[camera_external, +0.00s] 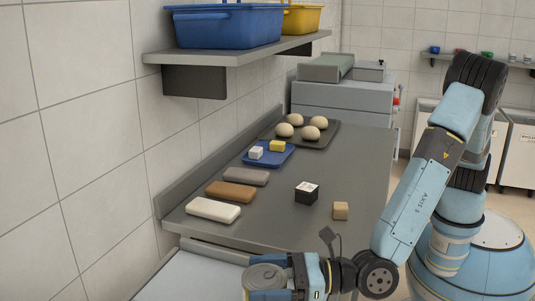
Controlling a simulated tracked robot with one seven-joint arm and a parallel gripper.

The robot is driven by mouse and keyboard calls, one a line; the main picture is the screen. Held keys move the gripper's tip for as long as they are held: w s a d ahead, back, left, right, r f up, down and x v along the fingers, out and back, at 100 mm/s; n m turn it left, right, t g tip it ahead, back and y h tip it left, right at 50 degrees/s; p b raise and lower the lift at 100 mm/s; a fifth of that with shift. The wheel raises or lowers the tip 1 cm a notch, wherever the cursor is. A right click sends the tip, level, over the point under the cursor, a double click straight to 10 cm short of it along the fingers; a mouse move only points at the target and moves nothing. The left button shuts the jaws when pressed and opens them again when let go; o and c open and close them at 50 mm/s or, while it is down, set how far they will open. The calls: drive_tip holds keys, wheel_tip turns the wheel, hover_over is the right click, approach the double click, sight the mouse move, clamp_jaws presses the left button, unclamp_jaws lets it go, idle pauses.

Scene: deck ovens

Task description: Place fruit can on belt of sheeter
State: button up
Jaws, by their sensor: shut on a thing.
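My gripper (272,277) is low at the bottom edge of the external view. It is shut on a grey metal can (262,277), with one blue finger on each side; the can's lid faces up and its lower part is cut off by the frame.
The steel counter (270,222) bears several dough balls on a dark tray (268,137), a blue tray (285,160) with small blocks, three slabs at left, a black-and-white box (307,192) and a tan cube (340,210). A wall shelf (240,53) with bins overhangs the back left.

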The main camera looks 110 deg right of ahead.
drive_tip(key=shift+f, duration=0.55)
drive_tip(key=o, duration=1.7)
drive_tip(key=shift+f, duration=0.1)
